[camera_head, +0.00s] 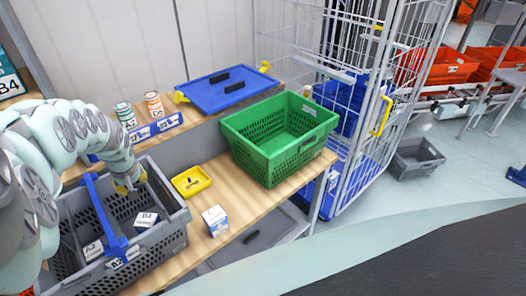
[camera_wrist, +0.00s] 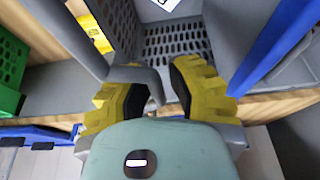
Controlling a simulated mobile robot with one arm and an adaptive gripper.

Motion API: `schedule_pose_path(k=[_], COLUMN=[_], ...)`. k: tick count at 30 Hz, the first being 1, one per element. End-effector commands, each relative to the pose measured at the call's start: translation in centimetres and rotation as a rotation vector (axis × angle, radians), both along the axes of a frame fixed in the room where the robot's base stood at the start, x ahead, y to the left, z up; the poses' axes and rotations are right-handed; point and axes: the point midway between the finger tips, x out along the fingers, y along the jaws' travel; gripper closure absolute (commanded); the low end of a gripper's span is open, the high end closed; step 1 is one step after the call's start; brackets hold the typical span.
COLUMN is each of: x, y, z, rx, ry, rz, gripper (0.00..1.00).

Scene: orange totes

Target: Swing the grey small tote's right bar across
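The grey small tote (camera_head: 178,222) stands on the wooden table at the left in the head view. A blue bar (camera_head: 104,212) lies across its open top; it also shows at the right in the wrist view (camera_wrist: 278,40). My gripper (camera_head: 128,185) is at the tote's far rim, near the far right corner. In the wrist view my gripper (camera_wrist: 157,95) has its yellow fingers apart. A bent grey piece (camera_wrist: 135,75), apparently the tote's right bar, reaches between them. I cannot tell whether it touches a finger.
A yellow tray (camera_head: 191,181) and a small white-blue box (camera_head: 215,220) are right of the tote. A green tote (camera_head: 256,138) stands further right. Cans (camera_head: 154,104) and a blue lid (camera_head: 225,90) are on the back shelf. A wire cage (camera_head: 350,110) stands beyond.

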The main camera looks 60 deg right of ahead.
Motion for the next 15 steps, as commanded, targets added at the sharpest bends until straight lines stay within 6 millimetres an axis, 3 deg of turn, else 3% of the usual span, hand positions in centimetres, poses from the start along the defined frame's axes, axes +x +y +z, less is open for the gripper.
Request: schedule_pose_path(k=[15], x=[0.05], y=[0.15], z=[-0.46], rx=[0.0], ry=[0.0], rz=[0.001], gripper=[0.83])
